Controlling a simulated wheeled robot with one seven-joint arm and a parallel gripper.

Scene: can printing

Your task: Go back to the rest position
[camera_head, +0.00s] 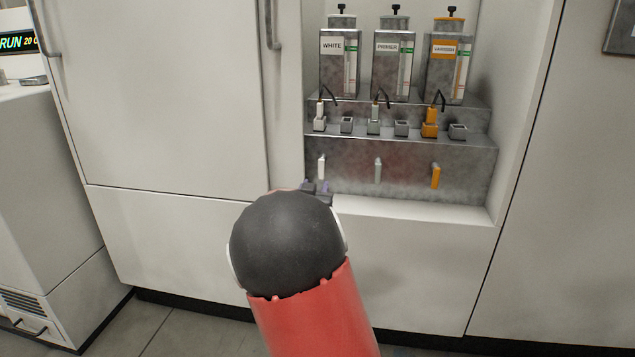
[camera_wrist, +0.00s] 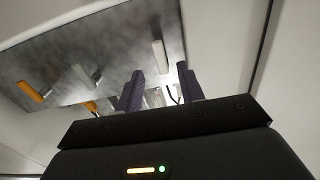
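My gripper (camera_wrist: 161,84) shows two dark purple fingers standing apart in the wrist view, with nothing seen held between them. In the head view, only a small part of my gripper (camera_head: 317,190) shows past my black and red arm, just below the white lever (camera_head: 321,167). In the wrist view the white lever (camera_wrist: 159,55) appears just beyond the fingers, apart from them as far as I can tell. The dispenser panel (camera_head: 400,180) has a grey lever (camera_head: 378,170) and an orange lever (camera_head: 436,176) farther right.
Tanks marked white (camera_head: 338,65) and primer (camera_head: 393,67), and an orange-labelled tank (camera_head: 446,70), stand on the alcove's upper ledge. The alcove's side wall (camera_head: 525,110) and white cabinet doors (camera_head: 165,100) frame the space. Grey floor (camera_head: 165,325) shows at the lower left.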

